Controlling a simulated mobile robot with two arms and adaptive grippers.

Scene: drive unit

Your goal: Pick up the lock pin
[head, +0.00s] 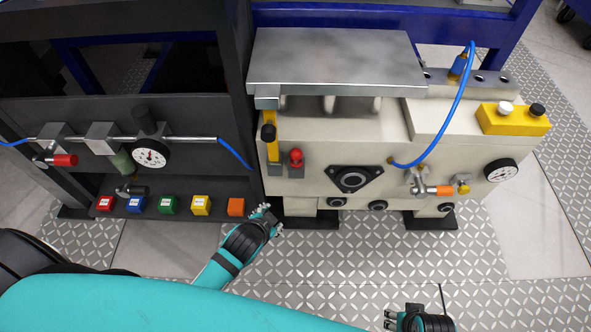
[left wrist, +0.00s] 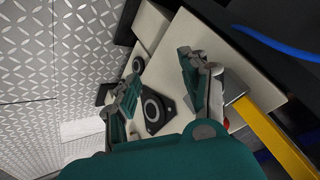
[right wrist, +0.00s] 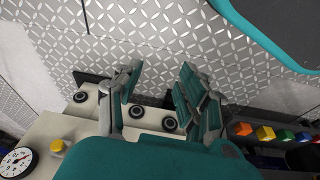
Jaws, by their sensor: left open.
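A red-knobbed pin (head: 295,158), which looks like the lock pin, stands upright at the left front of the beige drive unit (head: 390,130). A sliver of red (left wrist: 226,124) beside the yellow lever (left wrist: 275,140) in the left wrist view may be its knob. My left gripper (head: 272,214) is open and empty, below and left of the pin and apart from it. In the left wrist view its fingers (left wrist: 158,70) frame the black flange (left wrist: 153,112). My right gripper (head: 390,318) is at the bottom edge. In the right wrist view its fingers (right wrist: 160,70) are parted and empty.
A grey plate (head: 335,60) overhangs above the pin. The yellow lever with a black knob (head: 269,140) stands just left of it. A dark frame post (head: 240,100) and panel with coloured blocks (head: 168,204) are further left. The patterned floor (head: 330,265) in front is clear.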

